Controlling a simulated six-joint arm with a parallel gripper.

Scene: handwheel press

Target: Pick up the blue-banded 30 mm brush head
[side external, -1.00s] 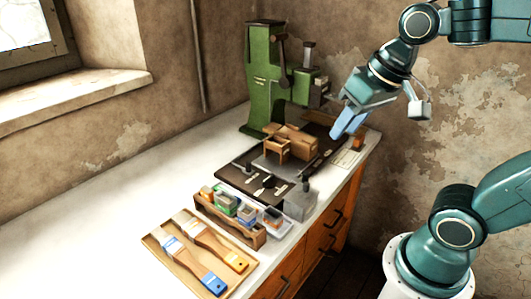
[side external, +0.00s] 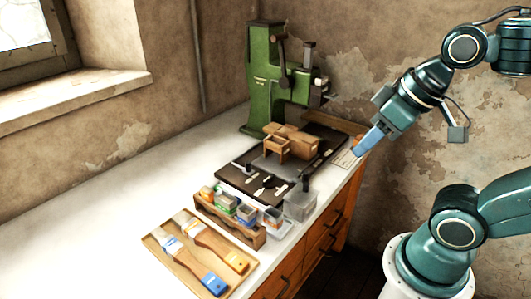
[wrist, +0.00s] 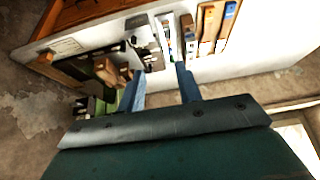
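Several small brush heads stand in a wooden rack (side external: 235,228) on the bench, with orange, green and blue bands. The blue-banded head (side external: 246,214) appears to be toward the right end of the row; its size cannot be read. My gripper (side external: 359,150) is in the air near the bench's right edge, apart from the rack. It points down and left. In the wrist view my gripper (wrist: 160,69) has its two blue fingers spread with nothing between them. The rack (wrist: 188,38) shows beyond the fingers, where single heads are hard to tell apart.
A wooden tray (side external: 154,240) holds two full brushes, one blue-ended and one orange-ended. Behind are a dark board (side external: 235,183), a wooden box (side external: 277,150) and a green press (side external: 262,85). The left bench is clear.

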